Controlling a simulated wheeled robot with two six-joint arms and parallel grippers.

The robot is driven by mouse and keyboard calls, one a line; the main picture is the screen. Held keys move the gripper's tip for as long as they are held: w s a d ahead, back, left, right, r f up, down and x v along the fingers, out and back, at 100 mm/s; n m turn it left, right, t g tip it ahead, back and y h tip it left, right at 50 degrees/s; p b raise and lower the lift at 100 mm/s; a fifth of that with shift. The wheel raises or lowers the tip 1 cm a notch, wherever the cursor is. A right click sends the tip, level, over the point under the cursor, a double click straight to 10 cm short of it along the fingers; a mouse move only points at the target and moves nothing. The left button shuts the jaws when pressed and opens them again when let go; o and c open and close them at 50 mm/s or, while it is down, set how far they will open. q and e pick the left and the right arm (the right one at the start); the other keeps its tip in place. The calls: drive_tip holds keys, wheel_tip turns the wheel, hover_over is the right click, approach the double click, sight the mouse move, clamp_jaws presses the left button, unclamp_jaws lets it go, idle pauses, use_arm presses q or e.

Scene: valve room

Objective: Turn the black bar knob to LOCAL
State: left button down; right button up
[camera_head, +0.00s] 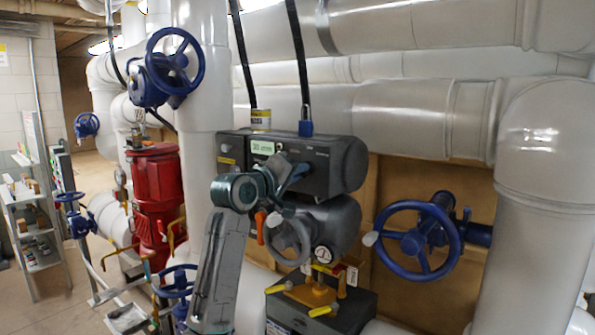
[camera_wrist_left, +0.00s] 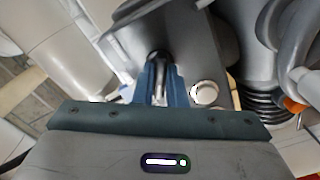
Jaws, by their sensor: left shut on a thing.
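The grey actuator housing (camera_head: 345,165) with a small lit display (camera_head: 262,148) stands in the middle of the head view. My left gripper (camera_head: 282,178) is at the front face of this housing, and its wrist covers part of that face. In the left wrist view the blue fingers (camera_wrist_left: 160,85) are shut on a dark bar knob (camera_wrist_left: 158,62). Only a narrow part of the knob shows between the fingers. In the head view the knob is hidden by the gripper, and the LOCAL mark cannot be read. My right gripper is not in view.
A grey handwheel (camera_head: 290,242) and an orange lever (camera_head: 260,227) sit just below the gripper. A round pale button (camera_wrist_left: 204,93) is beside the fingers.

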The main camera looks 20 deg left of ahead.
use_arm(q)
drive_tip(key=shift+r, duration=0.2)
idle(0.4)
drive_tip(key=c, duration=1.6)
unclamp_jaws()
drive_tip(key=shift+c, duration=0.2)
drive_tip(key=shift+o, duration=0.8)
drive_tip(key=shift+a+f, duration=0.1)
drive_tip(key=b+v, duration=0.5)
drive_tip(key=v, duration=0.5)
drive_tip(key=shift+s, duration=0.4)
drive_tip(key=shift+a+f, duration=0.1)
drive_tip(key=shift+a, duration=0.1)
